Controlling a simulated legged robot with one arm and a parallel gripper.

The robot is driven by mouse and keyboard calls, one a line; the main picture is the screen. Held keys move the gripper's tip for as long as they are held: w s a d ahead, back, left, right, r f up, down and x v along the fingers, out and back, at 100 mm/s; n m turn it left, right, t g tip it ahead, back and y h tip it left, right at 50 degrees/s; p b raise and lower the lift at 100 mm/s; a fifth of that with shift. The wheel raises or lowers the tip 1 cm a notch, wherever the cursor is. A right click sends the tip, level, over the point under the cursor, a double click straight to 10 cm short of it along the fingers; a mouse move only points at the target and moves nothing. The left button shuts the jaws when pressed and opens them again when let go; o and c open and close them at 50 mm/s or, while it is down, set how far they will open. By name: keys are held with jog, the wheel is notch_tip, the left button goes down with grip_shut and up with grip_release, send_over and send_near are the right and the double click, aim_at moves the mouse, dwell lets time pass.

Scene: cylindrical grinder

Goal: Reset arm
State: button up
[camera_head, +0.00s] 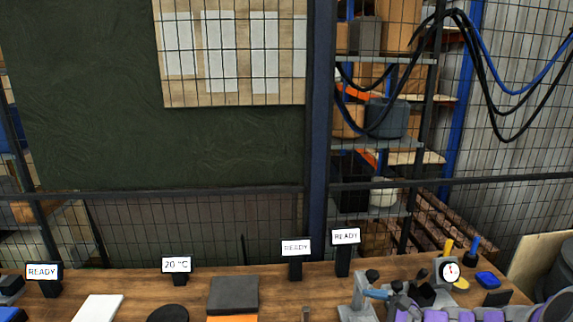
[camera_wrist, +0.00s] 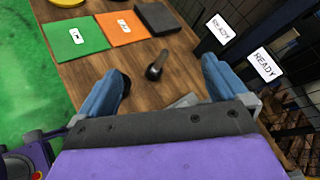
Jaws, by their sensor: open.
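My gripper (camera_wrist: 160,88) shows in the wrist view with its two blue fingers spread wide apart. Nothing is between the fingers. It hangs above the wooden table (camera_wrist: 125,75). A dark knobbed handle (camera_wrist: 155,68) stands on the table beyond and between the fingertips. In the head view, purple and grey parts of my arm (camera_head: 465,313) show at the bottom right, in front of the bench.
A green mat (camera_wrist: 75,38), an orange mat (camera_wrist: 122,28) and a dark block (camera_wrist: 162,18) lie on the table. READY signs (camera_head: 296,247) stand along its back edge before a mesh fence (camera_head: 240,225). A dial gauge (camera_head: 449,271) stands at right.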

jog(key=s+a+r+n+g+h, duration=0.1)
jog(key=s+a+r+n+g, duration=0.2)
jog(key=s+a+n+g, duration=0.75)
jog(key=s+d+n+h, duration=0.2)
jog(key=s+n+h, duration=0.2)
jog(key=s, duration=0.8)
jog(key=s+d+n+h, duration=0.2)
jog(key=s+n+h, duration=0.3)
jog(key=s, duration=0.6)
jog(key=shift+s+d, duration=0.3)
jog(key=shift+s, duration=0.05)
jog(key=shift+r, duration=0.1)
